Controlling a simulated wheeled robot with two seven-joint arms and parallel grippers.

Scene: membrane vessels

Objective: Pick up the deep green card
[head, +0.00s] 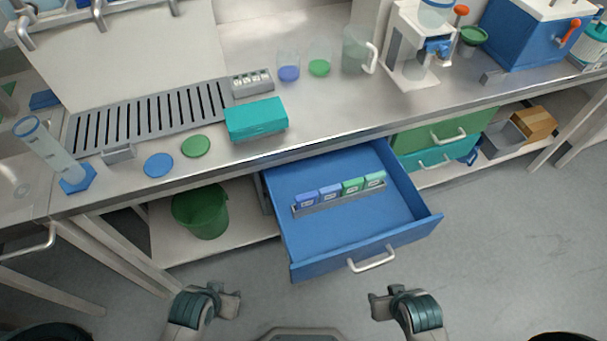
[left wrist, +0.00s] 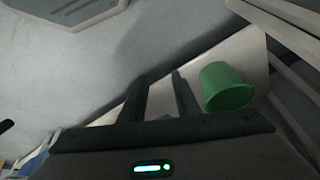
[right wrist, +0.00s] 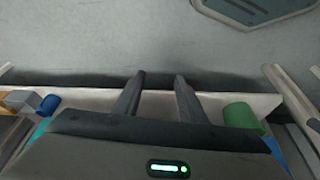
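Several small cards stand in a grey rack (head: 340,196) inside the open blue drawer (head: 400,208) in the head view. From left to right they are a deep blue card (head: 306,200), a lighter blue card (head: 330,193), a green card (head: 352,186) and another green card (head: 375,179). The third looks the deeper green of the two. My left gripper (head: 234,303) is open and empty, in front of the drawer and to its left. My right gripper (head: 377,305) is open and empty, in front of the drawer handle (head: 372,260). Neither wrist view shows the cards.
The drawer hangs out below the bench (head: 350,115). On the bench are a teal box (head: 256,118), blue (head: 158,165) and green discs (head: 196,146), and beakers (head: 319,62). A green bucket (head: 202,210) stands on the lower shelf. The floor before the drawer is clear.

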